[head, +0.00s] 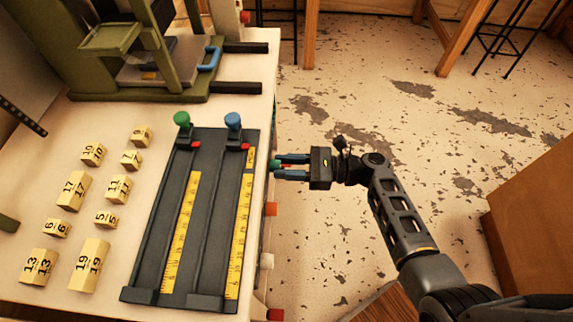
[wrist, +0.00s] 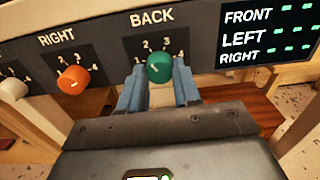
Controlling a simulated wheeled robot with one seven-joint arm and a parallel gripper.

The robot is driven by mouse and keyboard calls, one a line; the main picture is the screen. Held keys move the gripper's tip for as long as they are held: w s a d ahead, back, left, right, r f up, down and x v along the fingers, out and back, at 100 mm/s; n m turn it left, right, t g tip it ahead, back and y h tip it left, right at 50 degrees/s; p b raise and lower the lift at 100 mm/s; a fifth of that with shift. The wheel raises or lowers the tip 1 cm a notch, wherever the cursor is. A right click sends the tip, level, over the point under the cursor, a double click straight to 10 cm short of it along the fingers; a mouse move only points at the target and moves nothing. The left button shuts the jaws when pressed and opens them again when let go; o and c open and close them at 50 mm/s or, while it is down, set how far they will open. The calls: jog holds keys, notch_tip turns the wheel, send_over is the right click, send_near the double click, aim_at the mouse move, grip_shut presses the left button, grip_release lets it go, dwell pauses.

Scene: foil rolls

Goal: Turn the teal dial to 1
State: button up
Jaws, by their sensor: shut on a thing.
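The teal dial (wrist: 159,67) sits on a dark panel under the label BACK, with the numbers 1 to 4 in an arc around its top. A short pale mark shows on the lower left of its face; I cannot tell exactly which number it points to. My gripper (wrist: 159,92) has its two blue-grey fingers on either side of the dial, shut on it. In the head view, my gripper (head: 277,167) reaches the table's right side from the right, and only a little of the teal dial (head: 273,164) shows there.
An orange dial (wrist: 73,80) under RIGHT and a white dial (wrist: 13,90) are left of the teal one. A display (wrist: 268,32) shows green dashes. On the table are yellow numbered blocks (head: 74,191) and a dark slider board (head: 195,220).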

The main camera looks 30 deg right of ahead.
jog(key=shift+n+b, duration=2.2)
jog(key=shift+n, duration=2.6)
jog(key=o, duration=1.1)
jog(key=shift+c, duration=0.2)
jog(key=shift+d, duration=0.1)
